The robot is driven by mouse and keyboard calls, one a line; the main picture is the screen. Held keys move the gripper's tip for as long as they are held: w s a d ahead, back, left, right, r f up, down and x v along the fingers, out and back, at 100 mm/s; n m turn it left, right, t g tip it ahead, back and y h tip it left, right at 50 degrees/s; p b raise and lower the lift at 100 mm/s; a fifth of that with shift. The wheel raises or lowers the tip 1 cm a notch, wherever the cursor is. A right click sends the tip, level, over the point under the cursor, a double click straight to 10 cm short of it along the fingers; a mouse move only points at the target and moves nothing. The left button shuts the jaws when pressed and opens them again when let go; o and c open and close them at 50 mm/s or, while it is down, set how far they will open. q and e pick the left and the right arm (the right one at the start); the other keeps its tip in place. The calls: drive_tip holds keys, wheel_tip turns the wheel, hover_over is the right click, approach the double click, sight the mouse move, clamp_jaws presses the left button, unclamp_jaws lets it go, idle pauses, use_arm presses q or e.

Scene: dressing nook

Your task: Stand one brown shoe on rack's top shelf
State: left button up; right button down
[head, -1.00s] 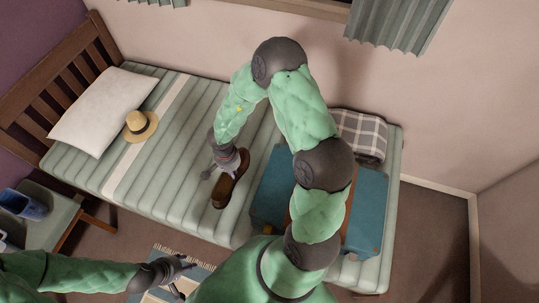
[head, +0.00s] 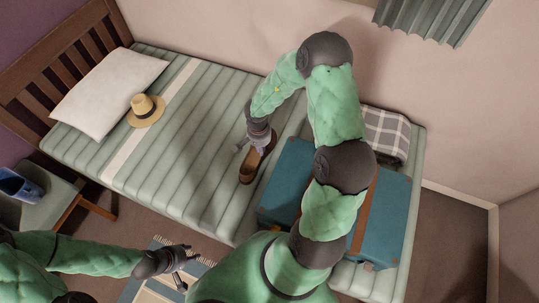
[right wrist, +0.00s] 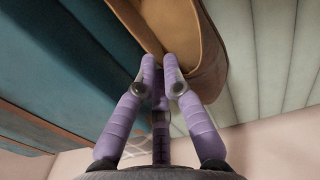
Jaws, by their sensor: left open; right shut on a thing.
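A brown shoe (head: 253,166) is held in my right gripper (head: 257,146) over the striped bed, to the left of the blue suitcase. In the right wrist view the shoe (right wrist: 205,42) fills the top middle, and the purple fingers of the gripper (right wrist: 160,66) close on its edge. I cannot tell how high it is above the mattress. My left gripper (head: 182,267) is open and empty at the bottom, above the rug. No rack with shelves can be made out in these views.
The blue suitcase (head: 284,190) lies on the bed (head: 190,150), partly behind my right arm. A checked blanket (head: 388,132), straw hat (head: 146,111) and pillow (head: 108,92) also lie there. A small table (head: 62,195) with a blue item stands left. The rug (head: 205,248) is below.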

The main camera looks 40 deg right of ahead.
sight(269, 151)
drive_tip(key=d+f+b, duration=0.1)
drive_tip(key=f, duration=0.2)
drive_tip(key=d+f+b, duration=0.1)
drive_tip(key=f+b, duration=0.1)
drive_tip(key=d+f+b, duration=0.2)
drive_tip(key=f, duration=0.1)
drive_tip(key=shift+w+d+f, duration=0.1)
drive_tip(key=shift+w+f, duration=0.05)
drive_tip(key=shift+f, duration=0.15)
drive_tip(key=shift+r, duration=0.1)
drive_tip(key=c, duration=1.3)
unclamp_jaws()
drive_tip(key=shift+c, duration=0.2)
